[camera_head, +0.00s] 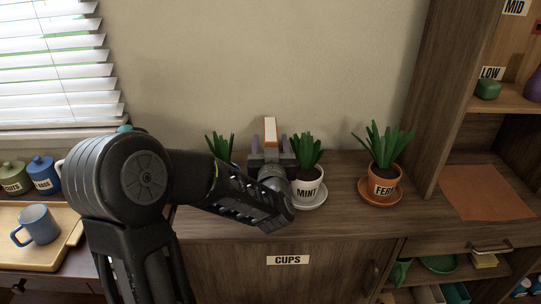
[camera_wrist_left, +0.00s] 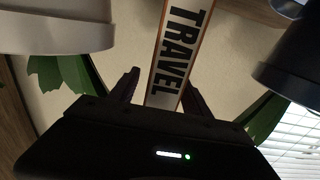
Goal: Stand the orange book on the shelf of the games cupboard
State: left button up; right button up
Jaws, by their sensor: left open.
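The orange book (camera_head: 270,128) stands upright against the wall at the back of the wooden sideboard, between two potted plants. Its pale spine with orange edges reads TRAVEL in the left wrist view (camera_wrist_left: 176,52). My left gripper (camera_head: 269,145) is open in front of it, with one finger on each side of the book. In the wrist view the gripper (camera_wrist_left: 163,100) also has the book between its fingers. I cannot tell whether they touch it. The book's lower part is hidden by the gripper. No label reading games is visible. My right gripper is out of view.
The MINT pot (camera_head: 307,190) stands close right of my left gripper, and the FERN pot (camera_head: 383,186) further right. Another plant (camera_head: 219,146) is partly behind my arm. A blue mug (camera_head: 38,224) sits on a tray at left.

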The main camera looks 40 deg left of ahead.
pick_arm(q)
jog(key=shift+x, duration=0.75)
jog(key=shift+c, duration=0.2)
grip_shut()
dwell(1.1)
